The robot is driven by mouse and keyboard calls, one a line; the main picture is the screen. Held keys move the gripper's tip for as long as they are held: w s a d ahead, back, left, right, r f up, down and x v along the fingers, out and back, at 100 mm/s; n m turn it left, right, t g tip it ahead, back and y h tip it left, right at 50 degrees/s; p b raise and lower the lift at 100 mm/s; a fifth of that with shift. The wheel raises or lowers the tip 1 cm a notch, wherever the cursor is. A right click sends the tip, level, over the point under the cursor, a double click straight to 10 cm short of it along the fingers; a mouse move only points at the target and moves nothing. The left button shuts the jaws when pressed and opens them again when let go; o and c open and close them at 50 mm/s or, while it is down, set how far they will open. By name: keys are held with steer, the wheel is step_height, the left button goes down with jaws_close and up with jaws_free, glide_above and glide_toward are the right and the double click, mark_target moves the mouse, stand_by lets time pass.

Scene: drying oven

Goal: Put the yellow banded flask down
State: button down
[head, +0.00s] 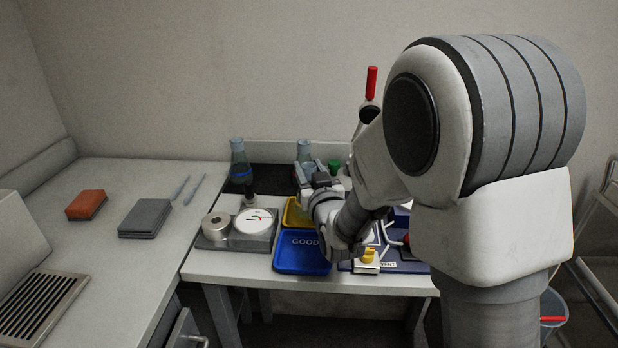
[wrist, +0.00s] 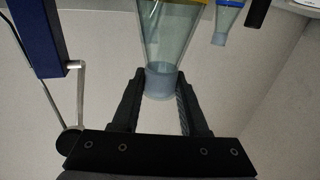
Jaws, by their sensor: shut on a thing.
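The yellow banded flask (wrist: 170,40) is clear glass. In the wrist view its neck is between the two dark fingers of my gripper (wrist: 160,82), which is shut on it. A bit of yellow band shows at the top edge; its base is out of frame. In the head view my gripper (head: 312,174) is over the back of the table, just behind the yellow tray (head: 292,214). A glass flask (head: 304,151) shows there by the fingers; its lower part is hidden, and I cannot tell whether it is the held one.
A blue banded flask (head: 240,165) stands at the back left on a black mat (head: 268,174). A blue tray marked GOOD (head: 300,262) lies in front of the yellow one. A balance (head: 238,232) is left of the trays. A green-capped item (head: 334,166) stands right of my gripper.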

steer(key=shift+f, duration=0.85)
steer(key=shift+f+b, duration=0.2)
steer(key=shift+b, duration=0.15)
steer(key=shift+c, duration=2.2)
jaws_free()
steer(key=shift+r, duration=0.1)
steer(key=shift+r+p, duration=0.15)
steer(key=shift+p, duration=0.15)
steer(key=b+v, duration=0.5)
steer(key=v, duration=0.4)
steer(key=shift+s+f+b, duration=0.25)
steer(key=shift+b, duration=0.15)
steer(key=shift+s+d+b, duration=0.1)
steer(key=shift+b, duration=0.4)
